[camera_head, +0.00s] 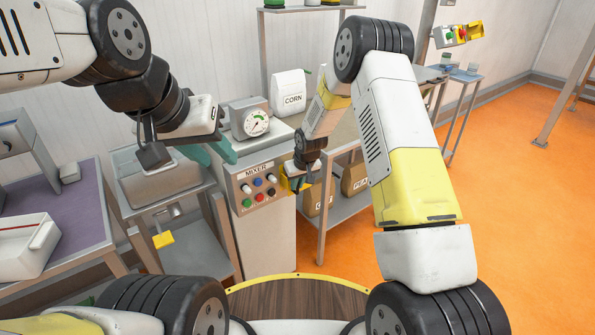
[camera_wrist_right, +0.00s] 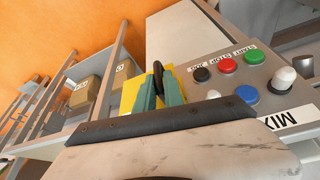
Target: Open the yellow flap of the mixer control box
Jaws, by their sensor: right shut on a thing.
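The mixer control box (camera_head: 258,184) is a grey panel labelled MIXER with several coloured buttons. It also fills the right of the right wrist view (camera_wrist_right: 285,75). The yellow flap (camera_head: 285,184) is at the box's right side; in the right wrist view the flap (camera_wrist_right: 129,92) shows behind the teal fingers. My right gripper (camera_wrist_right: 159,92) is shut at the flap, with a dark handle-like piece between its fingers. The fingers partly hide the flap, so its exact angle is unclear. My left gripper (camera_head: 212,152) is empty above the mixer's left side, its teal fingers apart.
A dial gauge (camera_head: 256,122) stands behind the box. A white CORN bag (camera_head: 291,92) stands on the bench behind. Cardboard boxes (camera_head: 354,178) sit on the shelf to the right. A purple-topped table (camera_head: 80,215) is at left. The orange floor at right is largely clear.

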